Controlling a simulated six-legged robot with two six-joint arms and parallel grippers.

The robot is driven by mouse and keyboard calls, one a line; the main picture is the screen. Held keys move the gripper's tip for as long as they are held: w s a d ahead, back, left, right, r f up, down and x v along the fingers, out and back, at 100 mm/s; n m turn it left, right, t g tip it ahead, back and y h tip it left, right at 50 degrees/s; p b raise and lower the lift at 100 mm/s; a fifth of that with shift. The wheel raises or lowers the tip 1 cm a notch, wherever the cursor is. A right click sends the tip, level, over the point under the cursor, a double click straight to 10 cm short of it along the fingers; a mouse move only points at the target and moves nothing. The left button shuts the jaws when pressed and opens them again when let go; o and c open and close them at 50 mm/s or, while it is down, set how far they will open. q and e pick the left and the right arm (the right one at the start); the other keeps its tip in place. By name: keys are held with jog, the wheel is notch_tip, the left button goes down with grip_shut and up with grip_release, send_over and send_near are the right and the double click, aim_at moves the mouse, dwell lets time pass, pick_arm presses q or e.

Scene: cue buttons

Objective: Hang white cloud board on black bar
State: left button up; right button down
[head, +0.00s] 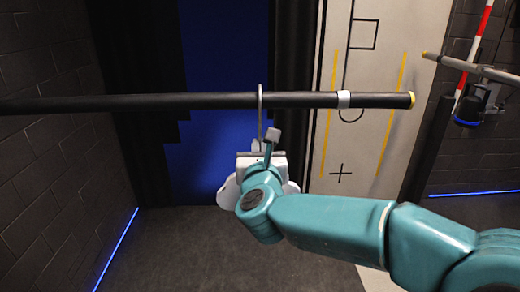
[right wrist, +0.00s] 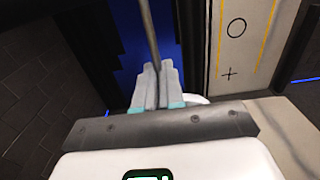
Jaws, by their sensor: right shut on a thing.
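The black bar (head: 190,101) runs level across the head view, with a silver collar and a yellow-tipped right end. The white cloud board (head: 228,193) is below the bar, mostly hidden behind my right gripper and wrist; a white edge shows in the right wrist view (right wrist: 197,99). Its thin grey hook (head: 261,112) rises in front of the bar, its top slightly above it. I cannot tell whether the hook rests on the bar. My right gripper (head: 262,148) is just below the bar, shut on the hook's stem (right wrist: 149,35). My left gripper is out of view.
A pale panel (head: 345,185) with yellow lines and black marks stands behind the bar's right end. At the right are a red-and-white pole (head: 481,35) and a grey rod (head: 490,72). Dark brick walls flank a blue backdrop (head: 215,160). The floor at lower left is clear.

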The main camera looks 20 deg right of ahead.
jog(key=shift+w, duration=0.1)
jog(key=c, duration=1.2)
grip_release()
jog(key=shift+r, duration=0.1)
jog(key=shift+o, duration=0.2)
jog(key=o, duration=0.5)
jog(key=shift+f, duration=0.2)
jog(key=shift+r, duration=0.1)
